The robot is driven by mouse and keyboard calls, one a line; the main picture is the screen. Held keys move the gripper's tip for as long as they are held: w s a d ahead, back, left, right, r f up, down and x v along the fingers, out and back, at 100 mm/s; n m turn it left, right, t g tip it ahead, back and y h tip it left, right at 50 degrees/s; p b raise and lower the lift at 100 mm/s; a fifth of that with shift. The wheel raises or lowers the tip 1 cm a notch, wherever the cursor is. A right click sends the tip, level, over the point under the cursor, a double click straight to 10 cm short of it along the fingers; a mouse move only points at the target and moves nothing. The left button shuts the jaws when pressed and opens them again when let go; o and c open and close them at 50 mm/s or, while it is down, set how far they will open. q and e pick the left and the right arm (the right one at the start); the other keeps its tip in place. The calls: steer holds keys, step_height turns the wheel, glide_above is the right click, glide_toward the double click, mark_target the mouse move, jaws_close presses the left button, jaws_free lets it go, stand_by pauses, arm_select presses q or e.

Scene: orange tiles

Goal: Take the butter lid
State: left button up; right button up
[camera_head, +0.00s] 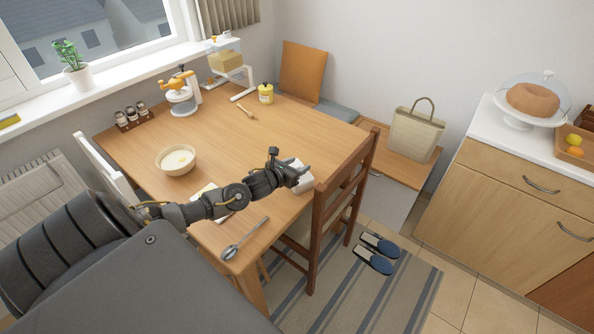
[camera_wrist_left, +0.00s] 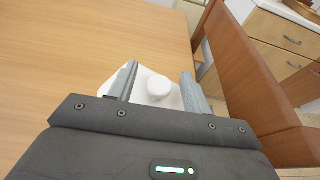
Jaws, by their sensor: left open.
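The butter lid, white with a round knob on top, lies on the table near its right edge. In the left wrist view the lid (camera_wrist_left: 158,89) is between and beyond my fingers, with its knob centred. In the head view the lid (camera_head: 302,184) is partly hidden behind my left gripper (camera_head: 298,172). The left gripper is open, with its fingers on either side of the knob in the wrist view. I cannot tell whether they touch the lid. My right gripper is not in view.
The wooden table (camera_head: 270,132) also holds a bowl (camera_head: 177,160), a spoon (camera_head: 243,240), a yellow jar (camera_head: 266,93) and a spice rack (camera_head: 132,117). A chair (camera_head: 345,190) stands close beside the lid. A pale yellow item (camera_head: 204,190) is partly under my arm.

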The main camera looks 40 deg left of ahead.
mark_target(295, 165)
arm_select(q)
steer(key=shift+s, duration=0.1)
jaws_close()
steer(key=shift+r, duration=0.15)
steer(key=shift+r, duration=0.35)
steer(key=r, duration=0.1)
steer(key=r+b, duration=0.1)
steer(key=shift+s+r, duration=0.2)
steer(key=shift+r, duration=0.1)
steer(key=s+r+b, duration=0.2)
steer(key=s+r, duration=0.7)
steer(key=s, duration=0.4)
steer(key=shift+s+d+r, duration=0.2)
steer(key=shift+s+d, duration=0.05)
steer(key=shift+d, duration=0.1)
